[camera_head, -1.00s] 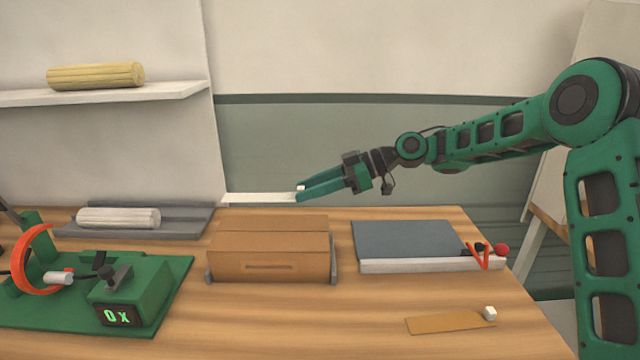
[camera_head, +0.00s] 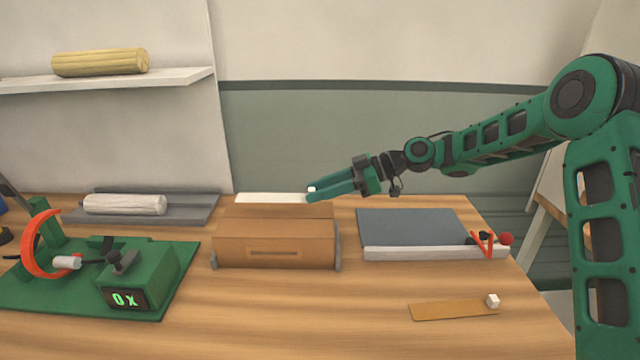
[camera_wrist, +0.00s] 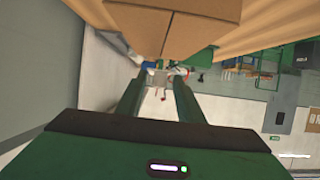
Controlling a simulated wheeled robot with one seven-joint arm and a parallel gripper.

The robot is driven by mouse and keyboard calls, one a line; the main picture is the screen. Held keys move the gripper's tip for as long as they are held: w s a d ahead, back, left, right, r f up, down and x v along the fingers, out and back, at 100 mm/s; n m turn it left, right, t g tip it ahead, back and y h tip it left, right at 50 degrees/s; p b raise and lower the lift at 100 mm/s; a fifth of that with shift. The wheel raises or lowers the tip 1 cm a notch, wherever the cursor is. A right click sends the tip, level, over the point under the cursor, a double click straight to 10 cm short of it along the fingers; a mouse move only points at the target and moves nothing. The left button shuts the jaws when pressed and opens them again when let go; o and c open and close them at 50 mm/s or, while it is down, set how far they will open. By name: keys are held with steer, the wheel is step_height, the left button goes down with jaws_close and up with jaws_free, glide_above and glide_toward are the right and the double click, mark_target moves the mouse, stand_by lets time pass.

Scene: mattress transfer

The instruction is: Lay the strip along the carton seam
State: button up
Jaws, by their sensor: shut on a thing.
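A thin white strip (camera_head: 268,198) extends leftward from my gripper (camera_head: 313,193), level with the carton's back top edge in the head view. My gripper is shut on its right end, where a small white block shows at the fingertips. The brown carton (camera_head: 275,252) sits on the table below. I cannot tell whether the strip touches it. In the wrist view the carton (camera_wrist: 205,22) fills the top, a dark seam running down its face. The two fingers (camera_wrist: 158,88) show below it; the strip is not clear there.
A grey pad in a white-edged tray (camera_head: 420,253) stands right of the carton. A tan card (camera_head: 450,311) with a white cube lies in front. A green tape device (camera_head: 130,285) and a white roll (camera_head: 125,204) are left. Bare table lies in front of the carton.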

mark_target(320, 218)
steer(key=shift+f, duration=2.35)
steer(key=shift+f, duration=0.65)
steer(key=o, duration=1.1)
